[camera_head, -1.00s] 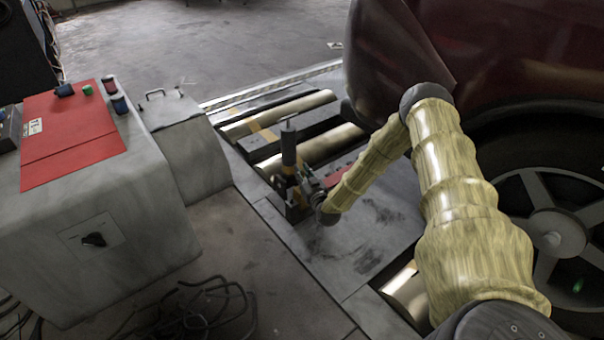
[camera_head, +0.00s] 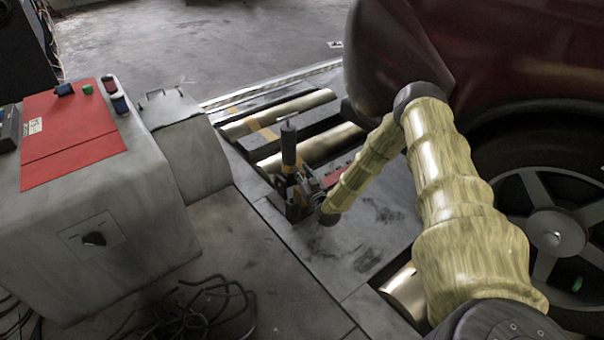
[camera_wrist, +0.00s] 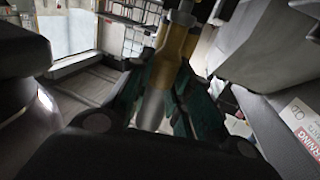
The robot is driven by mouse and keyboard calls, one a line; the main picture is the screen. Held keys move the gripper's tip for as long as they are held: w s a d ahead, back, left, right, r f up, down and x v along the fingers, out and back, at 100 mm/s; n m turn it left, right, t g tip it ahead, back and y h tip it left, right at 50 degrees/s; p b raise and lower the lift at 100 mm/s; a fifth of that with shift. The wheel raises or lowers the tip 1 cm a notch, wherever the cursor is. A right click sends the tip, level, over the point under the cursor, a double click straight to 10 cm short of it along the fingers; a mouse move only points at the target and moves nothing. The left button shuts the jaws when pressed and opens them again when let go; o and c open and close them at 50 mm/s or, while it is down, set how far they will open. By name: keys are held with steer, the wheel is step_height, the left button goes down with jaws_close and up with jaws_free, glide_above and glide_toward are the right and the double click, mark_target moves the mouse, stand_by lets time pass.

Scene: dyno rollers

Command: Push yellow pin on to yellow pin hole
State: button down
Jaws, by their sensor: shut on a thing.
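In the wrist view, the yellow pin (camera_wrist: 167,70) has a yellow-orange collar and a grey metal shaft below it. It stands between the dark green finger pads of my gripper (camera_wrist: 160,100), which is shut on it. In the head view, my gripper (camera_head: 297,195) is at the far end of my arm, low over the roller frame. A dark upright cylinder with a T-shaped top (camera_head: 288,145) rises there, with a little yellow showing at the gripper. The pin's lower end is hidden by the gripper. I cannot make out the yellow pin hole in either view.
A grey console (camera_head: 90,200) with a red panel stands at left. Metal rollers (camera_head: 320,145) lie beyond the gripper. A dark red car (camera_head: 500,50) and its wheel (camera_head: 555,225) are close on the right. Black cables (camera_head: 200,310) lie on the floor in front.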

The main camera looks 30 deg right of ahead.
steer(key=shift+f, duration=0.45)
stand_by(0.3)
steer(key=c, duration=1.2)
jaws_free()
steer(key=s+a, duration=0.2)
steer(key=s, duration=0.9)
steer(key=shift+s, duration=0.4)
steer(key=shift+a, duration=0.15)
